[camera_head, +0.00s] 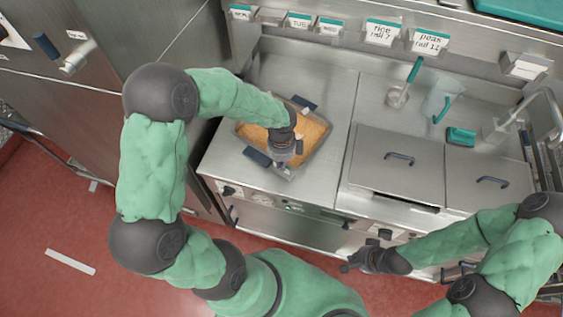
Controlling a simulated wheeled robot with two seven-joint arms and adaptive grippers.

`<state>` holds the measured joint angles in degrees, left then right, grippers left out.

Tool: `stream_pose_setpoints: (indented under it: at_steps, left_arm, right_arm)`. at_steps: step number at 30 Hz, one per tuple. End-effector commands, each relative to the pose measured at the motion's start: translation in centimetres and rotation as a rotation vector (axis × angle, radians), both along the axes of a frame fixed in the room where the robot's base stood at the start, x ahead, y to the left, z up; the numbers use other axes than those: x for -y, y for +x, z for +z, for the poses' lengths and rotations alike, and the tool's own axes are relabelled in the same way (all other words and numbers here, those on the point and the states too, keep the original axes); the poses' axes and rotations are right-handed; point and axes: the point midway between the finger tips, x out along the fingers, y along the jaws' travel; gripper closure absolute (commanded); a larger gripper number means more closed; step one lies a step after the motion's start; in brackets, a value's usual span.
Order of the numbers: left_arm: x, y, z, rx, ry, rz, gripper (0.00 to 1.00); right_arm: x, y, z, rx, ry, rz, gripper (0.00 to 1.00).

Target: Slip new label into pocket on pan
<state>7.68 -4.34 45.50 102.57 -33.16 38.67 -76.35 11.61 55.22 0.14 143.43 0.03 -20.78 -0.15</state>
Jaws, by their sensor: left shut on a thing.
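The pan (314,129) is a metal tray of orange-yellow food on the left part of the steel counter. It has dark blue handles at its back and front left. My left gripper (285,169) points down at the pan's front edge. It is shut on a small pale thing that looks like the label (287,174). The label's text and the pocket cannot be made out, and my wrist hides part of the pan. My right gripper (347,267) is in front of the counter, low and away from the pan; its finger opening is unclear.
Several written cards, such as the "rice" card (382,33), line the back ledge. A green-handled utensil (414,70), a clear jug (440,103) and a green block (461,136) stand behind the lidded wells (399,158). A faucet (515,112) rises at right. Bare counter lies beside the pan.

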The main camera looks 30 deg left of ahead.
Motion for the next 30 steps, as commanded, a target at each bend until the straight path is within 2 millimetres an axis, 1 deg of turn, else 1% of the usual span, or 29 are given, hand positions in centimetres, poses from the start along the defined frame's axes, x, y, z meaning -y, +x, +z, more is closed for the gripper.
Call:
stream_pose_setpoints:
  at_steps: [18, 30]
  left_arm:
    - [0.0, 0.0, -2.0, 0.0, 0.0, 0.0, 1.0]
    - [0.0, 0.0, -2.0, 0.0, 0.0, 0.0, 1.0]
  right_arm:
    - [0.0, 0.0, -1.4, 0.0, 0.0, 0.0, 1.0]
    - [0.0, 0.0, -1.4, 0.0, 0.0, 0.0, 1.0]
